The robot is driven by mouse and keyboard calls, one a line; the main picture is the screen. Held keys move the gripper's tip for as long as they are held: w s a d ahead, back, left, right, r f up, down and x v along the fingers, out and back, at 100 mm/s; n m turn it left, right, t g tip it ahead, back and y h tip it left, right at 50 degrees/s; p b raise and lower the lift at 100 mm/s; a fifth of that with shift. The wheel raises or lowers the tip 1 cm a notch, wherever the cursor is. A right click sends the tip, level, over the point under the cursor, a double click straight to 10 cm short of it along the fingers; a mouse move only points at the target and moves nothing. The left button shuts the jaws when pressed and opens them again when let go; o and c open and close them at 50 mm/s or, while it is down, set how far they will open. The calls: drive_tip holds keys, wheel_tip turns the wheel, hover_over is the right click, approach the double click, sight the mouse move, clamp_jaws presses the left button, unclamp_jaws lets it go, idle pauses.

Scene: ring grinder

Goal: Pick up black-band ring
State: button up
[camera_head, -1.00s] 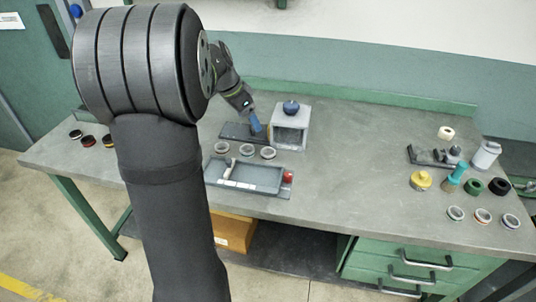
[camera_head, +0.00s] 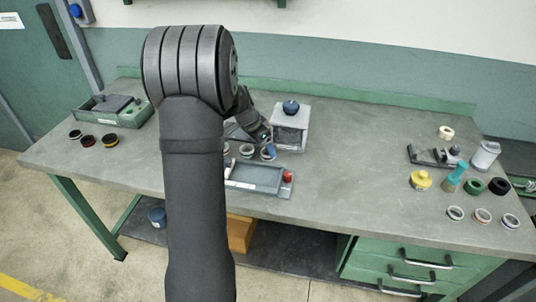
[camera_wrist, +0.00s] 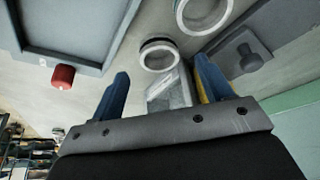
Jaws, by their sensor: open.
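A pale ring with a dark band (camera_wrist: 159,55) stands on the bench just beyond my open fingers in the wrist view. It appears to be the rightmost of the rings behind the tray, seen in the head view (camera_head: 268,153). My gripper (camera_wrist: 161,68) is open, with blue fingers apart and nothing held between them. In the head view my gripper (camera_head: 266,138) is low over these rings, close to the grey box. A second pale ring (camera_wrist: 203,14) is at the top of the wrist view, cut by the edge.
A grey tray (camera_head: 258,187) with a red knob (camera_head: 288,176) lies in front of the rings. The grey box (camera_head: 291,131) stands behind them. A dark plate with a knob (camera_wrist: 246,58) is at the right.

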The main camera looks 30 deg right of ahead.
drive_tip(key=x, duration=0.3)
drive_tip(key=shift+f, duration=0.2)
drive_tip(key=c, duration=1.1)
drive_tip(key=shift+c, duration=0.2)
drive_tip(key=shift+r, duration=0.15)
